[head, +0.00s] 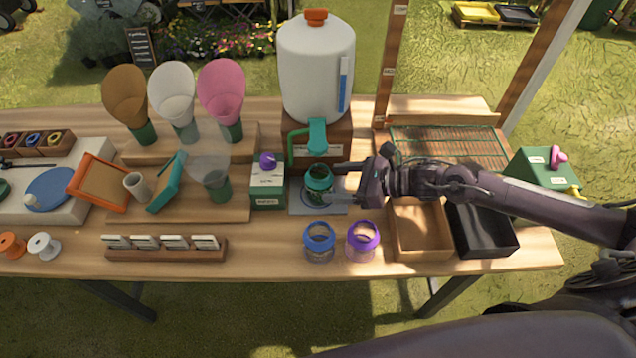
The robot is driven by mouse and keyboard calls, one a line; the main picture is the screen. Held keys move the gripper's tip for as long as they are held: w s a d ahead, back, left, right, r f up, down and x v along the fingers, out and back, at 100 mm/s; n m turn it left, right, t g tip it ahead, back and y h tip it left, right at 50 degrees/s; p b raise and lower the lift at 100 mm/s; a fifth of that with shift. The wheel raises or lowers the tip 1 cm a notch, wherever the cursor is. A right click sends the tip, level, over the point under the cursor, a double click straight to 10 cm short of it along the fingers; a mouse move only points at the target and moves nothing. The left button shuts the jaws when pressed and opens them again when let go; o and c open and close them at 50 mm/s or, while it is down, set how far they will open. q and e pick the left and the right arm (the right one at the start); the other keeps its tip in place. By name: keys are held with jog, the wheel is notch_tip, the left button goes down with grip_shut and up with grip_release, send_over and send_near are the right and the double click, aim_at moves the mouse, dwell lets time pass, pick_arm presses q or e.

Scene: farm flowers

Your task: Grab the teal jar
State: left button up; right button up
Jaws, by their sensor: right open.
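The teal jar (318,179), clear with a teal collar, stands upright on a grey pad (302,208) below the green tap of a large white jug (316,75). My right gripper (343,182) reaches in from the right and is open, its fingers pointing left at the jar. One finger shows by the collar and the other lower by the jar's right side. Whether they touch the jar cannot be told. My left gripper is not in view.
A blue-collared jar (319,241) and a purple-collared jar (362,240) stand just in front. A green and white carton (267,184) is close on the left. A wooden tray (421,251) and a black tray (484,246) lie beneath my right arm.

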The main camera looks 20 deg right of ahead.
aim_at(331, 181)
jog(key=p+x, duration=0.1)
jog(key=x, duration=0.2)
jog(key=shift+w+r, duration=0.1)
jog(key=p+x, duration=0.1)
jog(key=x, duration=0.2)
jog(key=shift+d+f, duration=0.1)
jog(key=shift+f, duration=0.1)
jog(key=c, duration=0.4)
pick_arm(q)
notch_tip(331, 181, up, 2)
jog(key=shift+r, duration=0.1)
pick_arm(e)
jog(key=c, duration=0.6)
jog(key=shift+o, duration=0.2)
jog(key=shift+d+r, duration=0.1)
jog(key=shift+d, duration=0.05)
